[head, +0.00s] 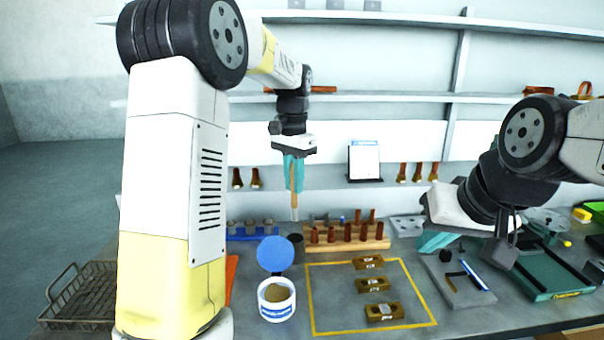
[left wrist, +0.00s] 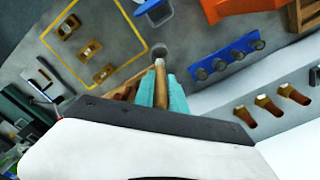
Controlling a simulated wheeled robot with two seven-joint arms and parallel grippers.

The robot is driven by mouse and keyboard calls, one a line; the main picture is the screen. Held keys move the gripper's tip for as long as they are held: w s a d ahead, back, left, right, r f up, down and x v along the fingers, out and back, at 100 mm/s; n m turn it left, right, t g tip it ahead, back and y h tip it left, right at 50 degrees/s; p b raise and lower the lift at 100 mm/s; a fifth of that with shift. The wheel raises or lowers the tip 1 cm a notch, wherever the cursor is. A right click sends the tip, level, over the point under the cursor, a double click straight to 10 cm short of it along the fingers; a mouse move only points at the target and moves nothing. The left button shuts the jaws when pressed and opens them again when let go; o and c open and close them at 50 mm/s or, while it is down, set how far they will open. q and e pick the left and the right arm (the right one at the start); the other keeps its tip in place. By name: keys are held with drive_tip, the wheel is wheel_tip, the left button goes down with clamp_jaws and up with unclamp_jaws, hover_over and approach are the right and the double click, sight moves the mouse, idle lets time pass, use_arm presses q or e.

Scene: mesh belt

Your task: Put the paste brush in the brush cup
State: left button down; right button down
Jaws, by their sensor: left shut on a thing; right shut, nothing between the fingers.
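My left gripper (head: 293,178) is shut on the paste brush (head: 294,203), which hangs upright with its pale tip down. The left wrist view shows the brush (left wrist: 160,85) between the teal fingers (left wrist: 154,92). The brush cup, a small dark grey cylinder (head: 297,248), stands on the bench below the brush tip, with a visible gap between them. In the left wrist view the cup (left wrist: 159,50) lies just beyond the tip. My right gripper (head: 437,241) is shut and empty, low over the right part of the bench.
A white paste tub (head: 276,309) with a raised blue lid (head: 275,254) stands in front of the cup. A wooden rack (head: 345,243) of copper-coloured pieces is right of it. A blue rack (head: 250,234) is left. Brass blocks (head: 372,285) lie inside a yellow outline.

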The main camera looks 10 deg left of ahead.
sight(295, 212)
use_arm(q)
drive_tip(key=shift+f, duration=5.9)
drive_tip(key=c, duration=1.3)
unclamp_jaws()
drive_tip(key=s+a+r+n+t+h, duration=0.2)
drive_tip(key=s+r+n+t, duration=0.1)
drive_tip(key=s+r, duration=0.95)
drive_tip(key=s+n+t, duration=0.1)
drive_tip(key=s, duration=0.3)
drive_tip(key=s+r+n+t, duration=0.1)
drive_tip(key=s, duration=0.3)
drive_tip(key=s+n+t, duration=0.1)
drive_tip(key=s, duration=0.3)
drive_tip(key=shift+s+a+r, duration=0.2)
drive_tip(key=shift+s+r, duration=0.15)
drive_tip(key=shift+r, duration=0.05)
